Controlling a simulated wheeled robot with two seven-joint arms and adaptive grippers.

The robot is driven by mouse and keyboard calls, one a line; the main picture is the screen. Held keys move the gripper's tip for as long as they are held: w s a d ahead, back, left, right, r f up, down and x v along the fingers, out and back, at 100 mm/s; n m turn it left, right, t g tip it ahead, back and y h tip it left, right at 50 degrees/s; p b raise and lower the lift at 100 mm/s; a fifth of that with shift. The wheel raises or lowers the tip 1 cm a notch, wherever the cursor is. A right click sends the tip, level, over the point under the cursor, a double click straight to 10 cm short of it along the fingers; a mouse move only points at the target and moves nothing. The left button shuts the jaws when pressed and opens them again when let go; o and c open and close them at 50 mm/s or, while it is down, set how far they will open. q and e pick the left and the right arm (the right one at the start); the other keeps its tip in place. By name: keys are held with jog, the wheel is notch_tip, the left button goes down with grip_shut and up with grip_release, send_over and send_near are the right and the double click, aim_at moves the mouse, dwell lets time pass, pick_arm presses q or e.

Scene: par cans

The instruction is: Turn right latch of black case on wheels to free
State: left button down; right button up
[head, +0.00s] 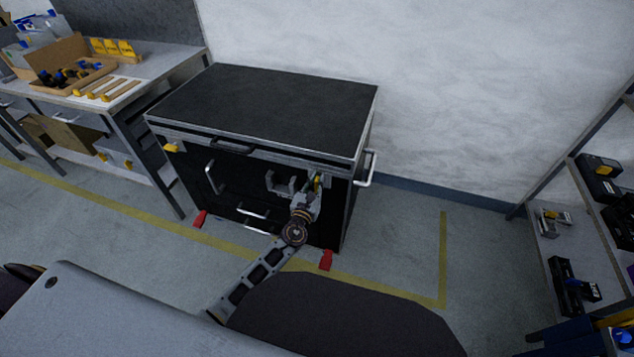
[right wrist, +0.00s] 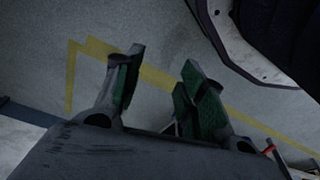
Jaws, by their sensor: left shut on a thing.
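The black case on wheels (head: 268,100) stands against the wall, its dark lid closed. Its right latch (head: 318,184) shows as a small yellow piece at the upper right of the front, partly hidden by my left gripper. My left gripper (head: 316,180) is shut on the right latch, its arm reaching up from below. The left latch (head: 171,147), also yellow, is at the upper left front corner. My right gripper (right wrist: 163,66) is open and empty over bare floor in the right wrist view, its green pads apart. It does not show in the head view.
A metal handle (head: 366,168) sticks out from the case's right side. Red wheel parts (head: 326,260) show at the case's foot. A workbench (head: 165,66) with boxes stands left, and shelves (head: 548,250) with tools stand right. The floor right of the case is clear.

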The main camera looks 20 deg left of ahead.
jog(key=shift+s, duration=0.1)
jog(key=shift+r, duration=0.1)
pick_arm(q)
jog(key=shift+n+b, duration=0.3)
jog(key=shift+n, duration=0.2)
jog(key=n+b, duration=0.2)
jog(key=n, duration=0.1)
jog(key=shift+a+f, duration=0.15)
jog(key=shift+a, duration=0.15)
jog(key=shift+a+f+n+b, duration=0.2)
jog(key=shift+n+b, duration=0.9)
jog(key=shift+n, duration=1.25)
jog(key=shift+a+f+n+b, duration=0.2)
jog(key=shift+n+b, duration=0.9)
jog(key=shift+n, duration=1.2)
jog(key=shift+a+f+n+b, duration=0.1)
jog(key=shift+f+n+b, duration=0.2)
jog(key=shift+n+b, duration=1.45)
pick_arm(e)
jog(key=w+a+r+t+y+p, duration=0.1)
jog(key=a+r, duration=0.2)
jog(key=r, duration=1.3)
jog(key=shift+w+a+t, duration=0.2)
jog(key=shift+t, duration=0.1)
pick_arm(q)
jog(key=shift+n, duration=0.7)
pick_arm(e)
jog(key=shift+r, duration=0.1)
